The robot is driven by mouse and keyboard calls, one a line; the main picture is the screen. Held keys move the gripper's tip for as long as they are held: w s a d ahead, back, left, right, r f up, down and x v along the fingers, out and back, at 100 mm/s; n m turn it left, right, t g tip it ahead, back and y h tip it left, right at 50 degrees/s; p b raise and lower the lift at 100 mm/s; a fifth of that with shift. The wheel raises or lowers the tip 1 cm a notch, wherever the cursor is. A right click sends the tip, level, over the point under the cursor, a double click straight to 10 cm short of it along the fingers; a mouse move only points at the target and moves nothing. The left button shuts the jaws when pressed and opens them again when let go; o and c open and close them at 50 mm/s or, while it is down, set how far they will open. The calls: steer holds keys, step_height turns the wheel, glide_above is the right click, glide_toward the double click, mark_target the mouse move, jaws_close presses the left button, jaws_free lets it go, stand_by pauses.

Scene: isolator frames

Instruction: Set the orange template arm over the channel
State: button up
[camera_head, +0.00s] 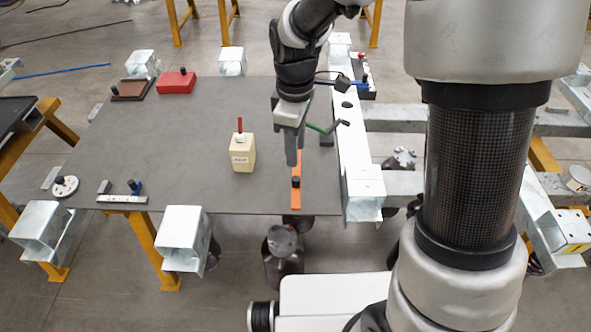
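The orange template arm (296,199) is a narrow strip with a small black knob on it. It appears to lie on the grey plate near its front right edge, running front to back. The long galvanized channel (351,150) runs front to back just right of the strip, with a gap between them. My gripper (291,160) points down over the far part of the strip, behind the knob. It hides some of the strip. Its fingers are seen edge-on, so their opening does not show. The knob shows clear of the fingertips.
The grey plate (190,150) bears a cream bottle with a red tip (243,152), a red block (176,83), a brown block (132,90) and a white round piece (65,187). A green-handled tool (325,128) lies by the channel. The plate's middle left is clear.

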mark_target(296, 179)
step_height(296, 179, down, 11)
steer(key=shift+r+b, duration=0.1)
steer(key=shift+b, duration=0.35)
jaws_close()
